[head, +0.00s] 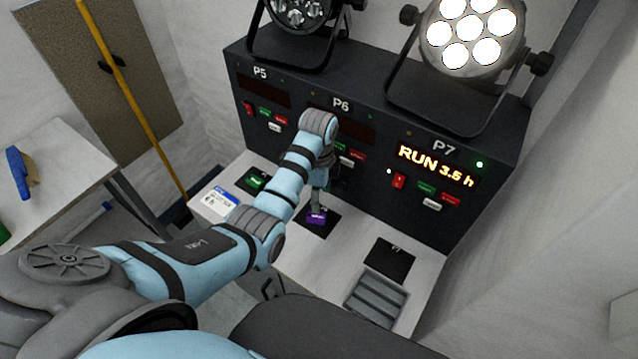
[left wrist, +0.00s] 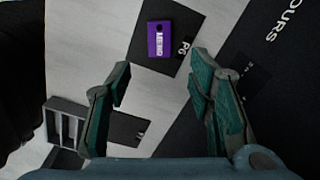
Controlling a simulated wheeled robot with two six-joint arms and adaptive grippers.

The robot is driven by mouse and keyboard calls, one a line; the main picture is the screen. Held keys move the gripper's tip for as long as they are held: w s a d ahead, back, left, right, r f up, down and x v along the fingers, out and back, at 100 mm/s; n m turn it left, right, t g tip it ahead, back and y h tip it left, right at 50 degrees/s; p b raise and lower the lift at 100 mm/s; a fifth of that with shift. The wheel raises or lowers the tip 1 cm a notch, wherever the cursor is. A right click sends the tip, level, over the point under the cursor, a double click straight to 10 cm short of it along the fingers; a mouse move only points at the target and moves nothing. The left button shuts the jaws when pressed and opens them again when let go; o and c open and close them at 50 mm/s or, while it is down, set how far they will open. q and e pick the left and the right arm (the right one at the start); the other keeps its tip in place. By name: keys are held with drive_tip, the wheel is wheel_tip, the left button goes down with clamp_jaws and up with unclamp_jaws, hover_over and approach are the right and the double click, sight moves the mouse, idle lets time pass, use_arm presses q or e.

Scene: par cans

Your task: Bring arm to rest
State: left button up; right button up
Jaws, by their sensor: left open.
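My left arm comes in from the left and bends down over the bench in the head view. My left gripper (head: 320,196) points down above the P6 mat, partly hidden by its own wrist. In the left wrist view the left gripper (left wrist: 160,82) has its fingers wide apart with nothing between them. A purple labelled block (left wrist: 159,39) lies on the black P6 mat (left wrist: 186,18), beyond the fingertips and apart from them. The purple block also shows in the head view (head: 316,218), just below the gripper. My right gripper is not in view.
A black panel (head: 468,222) with P5, P6 and P7 controls stands behind the bench; P7 reads "RUN 3.5 h". A lit par can (head: 466,35) and an unlit one (head: 300,12) sit on top. A grey slotted tray (head: 376,296) lies near the P7 mat (head: 390,260).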

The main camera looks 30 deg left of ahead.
use_arm(q)
wheel_tip(320, 180, up, 3)
drive_tip(key=shift+r, duration=0.15)
idle(0.3)
